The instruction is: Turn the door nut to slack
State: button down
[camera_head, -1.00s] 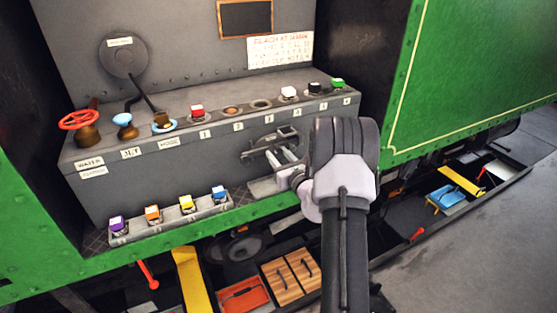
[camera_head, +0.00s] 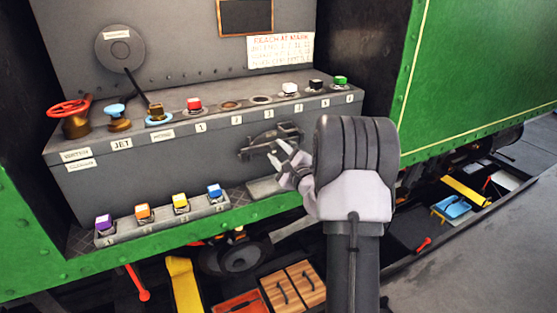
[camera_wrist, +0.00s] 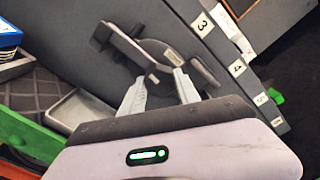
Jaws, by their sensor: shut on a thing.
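The dark grey door fitting (camera_head: 262,141) sits on the front face of the grey console, below the numbered sockets. It also shows in the wrist view (camera_wrist: 128,44) as a bar with a curved plate behind it and a small pale label. My gripper (camera_head: 280,152) reaches it from the right, with its pale fingers at the fitting's lower right. In the wrist view my gripper (camera_wrist: 160,79) has a finger on each side of the small door nut (camera_wrist: 153,77) and is shut on it. The nut's marking is too small to read, and the head view hides the nut behind my fingers.
A grey tray (camera_wrist: 78,110) lies just below the fitting. Several coloured blocks stand in a low rack (camera_head: 165,219) at lower left. Red, white, black and green blocks stand along the console top (camera_head: 215,95). The green side panel (camera_head: 470,70) is at right.

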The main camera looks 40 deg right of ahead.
jog(key=shift+n+b, duration=0.55)
jog(key=shift+n, duration=0.85)
jog(key=c, duration=0.9)
grip_release()
jog(key=p+v, duration=0.2)
jog(key=v, duration=1.5)
jog(key=shift+s, duration=0.25)
jog(key=shift+f, duration=0.1)
